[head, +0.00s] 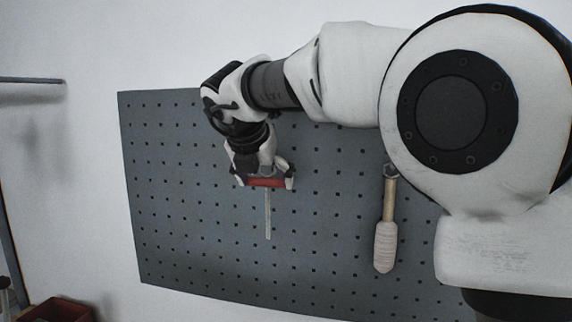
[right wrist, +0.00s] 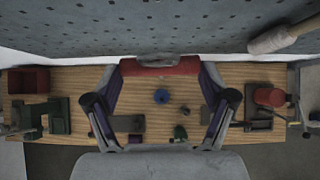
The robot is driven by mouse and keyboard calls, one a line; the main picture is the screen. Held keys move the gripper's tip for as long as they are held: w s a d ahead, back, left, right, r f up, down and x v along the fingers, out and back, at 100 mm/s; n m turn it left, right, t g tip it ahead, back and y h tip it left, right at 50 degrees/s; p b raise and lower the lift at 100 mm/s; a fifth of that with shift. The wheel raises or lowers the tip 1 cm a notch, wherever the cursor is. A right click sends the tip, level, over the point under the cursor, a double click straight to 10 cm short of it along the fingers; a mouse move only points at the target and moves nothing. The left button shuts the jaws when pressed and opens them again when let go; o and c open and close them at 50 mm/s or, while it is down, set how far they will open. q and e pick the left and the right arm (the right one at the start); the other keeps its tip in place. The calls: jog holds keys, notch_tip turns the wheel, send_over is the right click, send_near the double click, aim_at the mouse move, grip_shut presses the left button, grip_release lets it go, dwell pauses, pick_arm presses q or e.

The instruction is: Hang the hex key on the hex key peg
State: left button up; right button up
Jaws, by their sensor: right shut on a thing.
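The hex key has a red handle (head: 264,182) and a thin pale shaft (head: 268,217) that points down in front of the grey pegboard (head: 180,220). My right gripper (head: 264,180) is shut on the red handle, which lies across between the fingertips. The handle also shows between the fingers in the right wrist view (right wrist: 160,68). Whether the hex key touches the board cannot be told. I cannot make out the hex key peg; my gripper and arm cover part of the board. My left gripper is not in view.
A tool with a wooden handle and pale wrapped end (head: 386,245) hangs on the board, right of the hex key. In the right wrist view, a wooden bench (right wrist: 85,90) below holds a red bin (right wrist: 28,80), a blue round thing (right wrist: 161,96) and several dark things.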

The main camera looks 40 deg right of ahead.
jog(key=shift+d+r, duration=0.1)
jog(key=shift+r, duration=0.2)
jog(key=shift+s+a+r, duration=0.65)
jog(key=shift+a+r, duration=0.05)
jog(key=shift+a, duration=0.25)
jog(key=shift+w+d+f+p, duration=0.1)
jog(key=shift+w+d+p, duration=0.15)
jog(key=shift+p, duration=0.05)
jog(key=w+d, duration=0.1)
jog(key=w+d+f, duration=0.1)
jog(key=d, duration=0.1)
jog(key=shift+w+d+f+p, duration=0.1)
jog(key=shift+w+d+p, duration=0.05)
jog(key=shift+w+p, duration=0.15)
pick_arm(q)
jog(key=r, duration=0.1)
jog(key=p, duration=0.1)
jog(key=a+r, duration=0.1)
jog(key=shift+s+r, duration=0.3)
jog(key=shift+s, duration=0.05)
pick_arm(e)
jog(key=w+d, duration=0.1)
jog(key=w+d+f, duration=0.1)
jog(key=w+d, duration=0.1)
jog(key=shift+d, duration=0.2)
